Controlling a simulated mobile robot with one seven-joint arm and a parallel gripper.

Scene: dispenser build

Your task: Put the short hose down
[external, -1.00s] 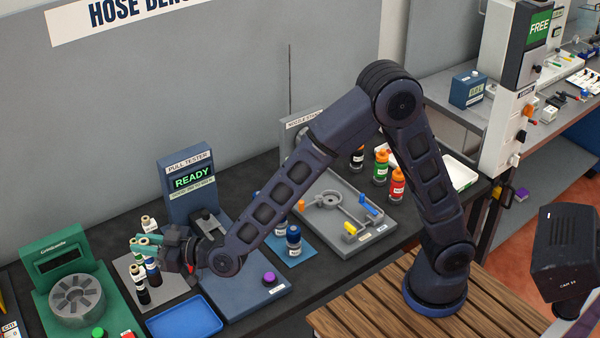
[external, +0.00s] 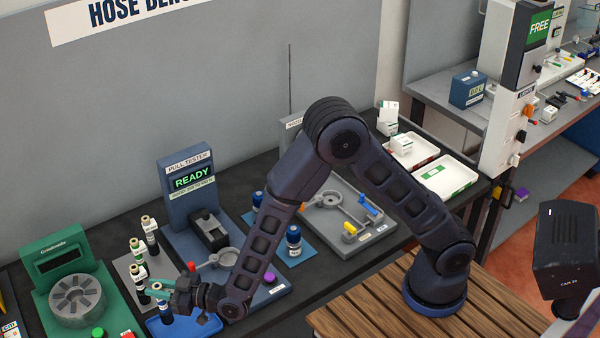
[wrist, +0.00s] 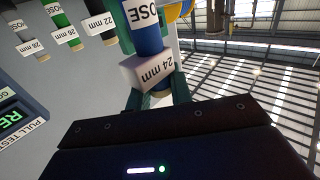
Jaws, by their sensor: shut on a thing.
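My gripper (external: 156,286) is shut on a short hose (external: 163,305) with a blue band and white labels. In the wrist view the hose (wrist: 148,38) reads 24 mm, and my teal fingers (wrist: 158,92) close around its labelled end. In the external view the hose is upright over the left part of the blue tray (external: 205,326). I cannot tell whether its lower end touches the tray. My gripper and wrist hide part of the tray.
Several other hoses (external: 150,236) stand upright on a grey plate (external: 122,268) just behind my gripper. The pull tester (external: 186,185) reads READY behind and right, with a purple knob (external: 270,278) on its base. A green machine (external: 72,280) stands left.

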